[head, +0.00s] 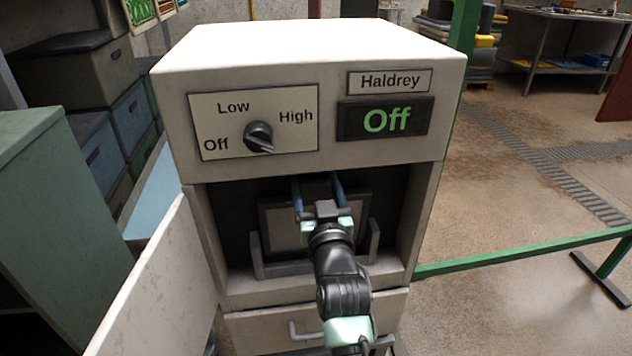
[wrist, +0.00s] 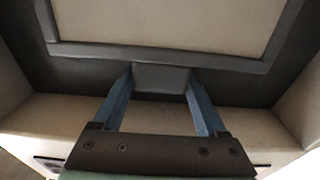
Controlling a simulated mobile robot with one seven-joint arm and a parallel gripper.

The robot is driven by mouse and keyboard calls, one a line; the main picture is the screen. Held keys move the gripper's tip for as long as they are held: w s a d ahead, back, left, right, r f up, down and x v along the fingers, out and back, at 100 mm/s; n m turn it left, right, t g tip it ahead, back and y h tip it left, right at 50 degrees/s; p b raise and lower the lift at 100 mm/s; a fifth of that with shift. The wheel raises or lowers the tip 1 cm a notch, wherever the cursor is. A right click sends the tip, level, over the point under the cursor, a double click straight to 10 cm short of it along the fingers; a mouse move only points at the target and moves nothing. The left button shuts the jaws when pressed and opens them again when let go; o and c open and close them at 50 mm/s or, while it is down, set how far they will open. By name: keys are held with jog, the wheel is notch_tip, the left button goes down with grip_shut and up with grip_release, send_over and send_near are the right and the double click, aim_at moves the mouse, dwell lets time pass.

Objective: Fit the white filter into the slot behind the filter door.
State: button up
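The white filter (head: 285,228) is a pale panel in a dark grey frame. It stands inside the open cavity of the scrubber, between the posts of a grey slot holder (head: 374,243). My gripper (head: 318,180) reaches into the cavity at the filter's top and covers part of it. In the wrist view, the filter's frame (wrist: 160,50) has a grey tab (wrist: 162,78), and my blue fingers press on both sides of it. How deep the filter sits in the slot is hidden. The filter door (head: 160,285) hangs open at the left.
The scrubber's white housing (head: 310,45) closes the cavity above and at the sides. Its knob (head: 258,137) is on the front and the display (head: 385,119) reads Off. A drawer with a handle (head: 305,331) lies below. A green rail (head: 530,250) is at the right.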

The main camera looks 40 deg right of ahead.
jog(key=shift+o, duration=1)
jog(key=shift+g+y, duration=0.3)
jog(key=shift+g, duration=0.2)
notch_tip(320, 180, down, 4)
jog(key=shift+f, duration=0.1)
jog(key=shift+s, duration=0.1)
jog(key=shift+s+a+f, duration=0.1)
jog(key=shift+f, duration=0.2)
jog(key=s+a+r+t+p, duration=0.1)
jog(key=s+a+r, duration=0.2)
jog(key=s+a, duration=0.3)
jog(key=s, duration=0.4)
jog(key=shift+s+a+r+p, duration=0.3)
jog(key=shift+p, duration=0.1)
